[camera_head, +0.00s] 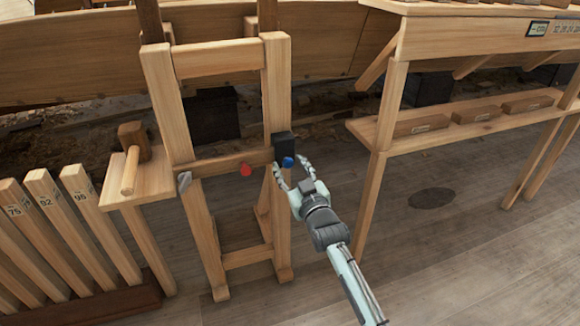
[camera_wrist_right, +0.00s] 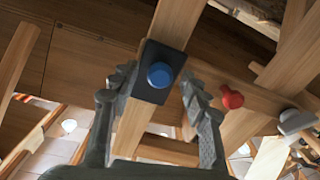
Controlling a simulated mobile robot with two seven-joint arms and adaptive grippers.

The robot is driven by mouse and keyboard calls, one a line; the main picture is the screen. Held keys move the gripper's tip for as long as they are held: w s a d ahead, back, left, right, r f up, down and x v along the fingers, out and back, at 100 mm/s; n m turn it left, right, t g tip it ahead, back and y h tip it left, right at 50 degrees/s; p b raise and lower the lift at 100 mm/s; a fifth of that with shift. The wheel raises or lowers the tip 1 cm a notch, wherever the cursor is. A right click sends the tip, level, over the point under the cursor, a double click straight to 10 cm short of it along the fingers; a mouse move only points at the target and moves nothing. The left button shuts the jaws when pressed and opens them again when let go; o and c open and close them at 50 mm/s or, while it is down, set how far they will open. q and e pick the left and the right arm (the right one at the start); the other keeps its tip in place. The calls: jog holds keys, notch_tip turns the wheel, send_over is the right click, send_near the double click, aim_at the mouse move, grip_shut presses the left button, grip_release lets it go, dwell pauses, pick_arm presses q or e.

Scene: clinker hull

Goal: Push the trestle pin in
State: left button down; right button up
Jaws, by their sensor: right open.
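The wooden trestle (camera_head: 155,90) stands upright in the middle of the head view. A black block (camera_head: 284,142) with a blue round-headed piece (camera_head: 288,162) sits on its right post, and both show in the wrist view, block (camera_wrist_right: 146,90) and blue piece (camera_wrist_right: 160,75). A red knob (camera_head: 246,170) is on the crossbar; it shows in the wrist view too (camera_wrist_right: 231,98). I cannot tell for certain which is the trestle pin. My right gripper (camera_head: 291,172) is open and empty, its fingers either side of the blue piece, apparently without touching it. My left gripper is out of view.
A mallet (camera_head: 131,150) rests on a small shelf (camera_head: 150,184) left of the trestle. Numbered planks (camera_head: 85,200) lean at the left. A wooden bench (camera_head: 480,40) with a lower shelf of blocks stands at the right. The floor (camera_head: 460,240) at front right is clear.

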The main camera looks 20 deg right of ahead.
jog(key=s, duration=1.1)
jog(key=shift+s+d, duration=0.2)
jog(key=shift+s, duration=0.05)
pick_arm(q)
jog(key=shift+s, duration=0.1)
pick_arm(e)
jog(key=s+d+f+g+p, duration=0.35)
jog(key=s+f+g, duration=0.45)
jog(key=s+f, duration=0.4)
pick_arm(q)
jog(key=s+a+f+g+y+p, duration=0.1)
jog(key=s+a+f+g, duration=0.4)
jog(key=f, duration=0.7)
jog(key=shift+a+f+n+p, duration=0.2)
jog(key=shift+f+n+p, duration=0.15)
jog(key=shift+p, duration=0.45)
pick_arm(e)
jog(key=s+d+f+g+h, duration=0.1)
jog(key=s+f+g, duration=0.2)
jog(key=s, duration=0.3)
jog(key=s+d+f+g+h, duration=0.1)
jog(key=s+d+f+g, duration=0.1)
jog(key=s, duration=0.5)
jog(key=shift+s+d+f+m+g, duration=0.15)
jog(key=shift+s+f+m+g, duration=0.15)
jog(key=shift+f+g, duration=0.6)
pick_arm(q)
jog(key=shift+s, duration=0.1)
pick_arm(e)
jog(key=shift+r, duration=0.15)
